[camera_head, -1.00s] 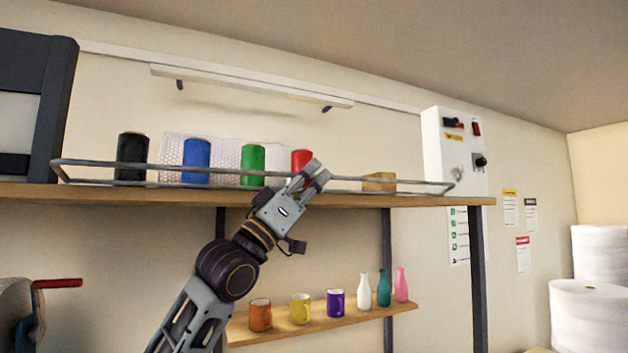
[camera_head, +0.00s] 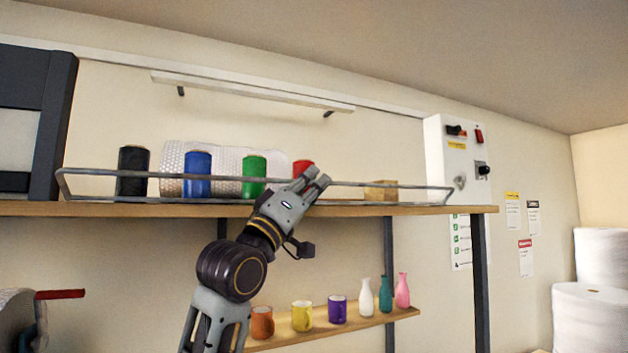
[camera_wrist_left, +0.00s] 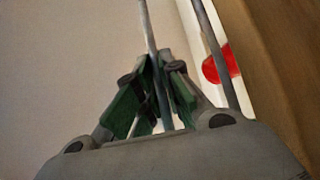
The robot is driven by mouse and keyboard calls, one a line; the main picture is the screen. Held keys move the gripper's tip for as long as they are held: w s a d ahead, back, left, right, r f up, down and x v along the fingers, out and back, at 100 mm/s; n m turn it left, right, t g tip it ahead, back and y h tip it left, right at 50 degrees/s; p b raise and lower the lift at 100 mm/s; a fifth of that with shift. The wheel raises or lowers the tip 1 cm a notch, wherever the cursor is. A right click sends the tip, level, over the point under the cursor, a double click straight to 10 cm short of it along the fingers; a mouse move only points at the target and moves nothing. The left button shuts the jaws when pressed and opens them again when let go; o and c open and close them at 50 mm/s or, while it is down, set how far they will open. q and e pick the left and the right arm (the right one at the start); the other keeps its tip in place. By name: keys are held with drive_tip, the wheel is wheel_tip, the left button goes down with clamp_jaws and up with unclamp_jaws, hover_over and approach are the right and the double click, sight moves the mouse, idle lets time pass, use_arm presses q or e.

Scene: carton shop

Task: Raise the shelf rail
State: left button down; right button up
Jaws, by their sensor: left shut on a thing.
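The shelf rail (camera_head: 390,185) is a thin grey metal bar along the front of the upper wooden shelf (camera_head: 440,210). My left gripper (camera_head: 314,178) is at the middle of the rail, in front of the red spool (camera_head: 303,166). In the left wrist view, the fingers of my left gripper (camera_wrist_left: 150,95) are shut around the rail (camera_wrist_left: 152,40). A second, parallel bar (camera_wrist_left: 215,50) runs beside it, with the red spool (camera_wrist_left: 221,64) behind. My right gripper is not in view.
Black (camera_head: 132,172), blue (camera_head: 197,175) and green (camera_head: 254,175) spools stand behind the rail, with bubble wrap (camera_head: 226,160) and a small wooden block (camera_head: 381,191). A lower shelf (camera_head: 350,322) holds cups and bottles. A control box (camera_head: 447,150) hangs at the right.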

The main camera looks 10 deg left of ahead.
use_arm(q)
drive_tip(key=shift+w+a+r+n+y+p, duration=0.15)
drive_tip(key=shift+n+y+p, duration=0.2)
drive_tip(key=shift+n+y, duration=0.2)
drive_tip(key=shift+w+d+r+n+y+p, duration=0.15)
drive_tip(key=shift+n+y+p, duration=0.25)
drive_tip(key=shift+n, duration=0.25)
drive_tip(key=shift+a+y, duration=0.15)
drive_tip(key=shift+y, duration=0.1)
drive_tip(key=c, duration=1.6)
unclamp_jaws()
drive_tip(key=shift+o, duration=0.2)
drive_tip(key=shift+s+f, duration=0.1)
drive_tip(key=shift+s, duration=0.05)
drive_tip(key=v, duration=1.1)
drive_tip(key=shift+a+f, duration=0.15)
drive_tip(key=shift+f, duration=0.2)
drive_tip(key=shift+s, duration=0.15)
